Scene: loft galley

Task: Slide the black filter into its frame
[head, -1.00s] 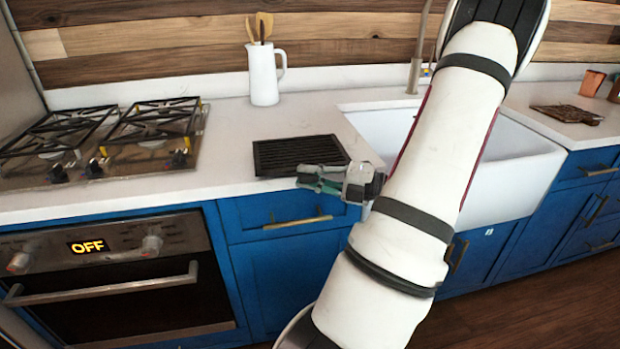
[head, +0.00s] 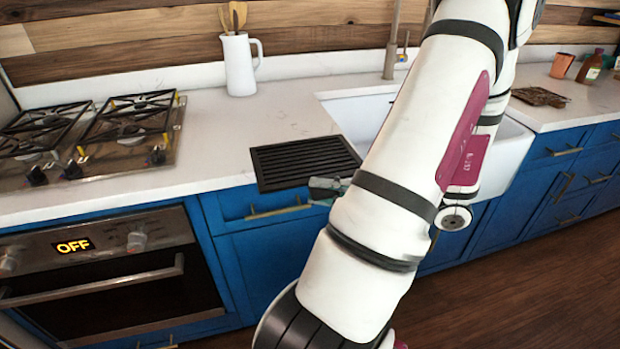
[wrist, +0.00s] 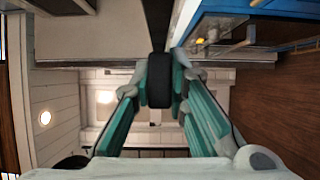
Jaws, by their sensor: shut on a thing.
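The black filter (head: 305,161) is a flat, ribbed dark panel. In the head view it shows over the front part of the white counter, between the cooktop and the sink, with its near edge close to the counter's front edge. My gripper (head: 324,188) is shut on the filter's near edge; my arm hides much of it. In the wrist view the teal fingers of my gripper (wrist: 158,82) close on the filter (wrist: 155,24), seen edge-on as a dark strip. I cannot make out the filter's frame in either view.
The gas cooktop (head: 100,135) is left of the filter, above an oven (head: 100,265). A white pitcher (head: 239,65) with wooden utensils stands behind. The white sink (head: 360,110) is on the right, partly behind my arm. A board (head: 541,97) lies beyond it.

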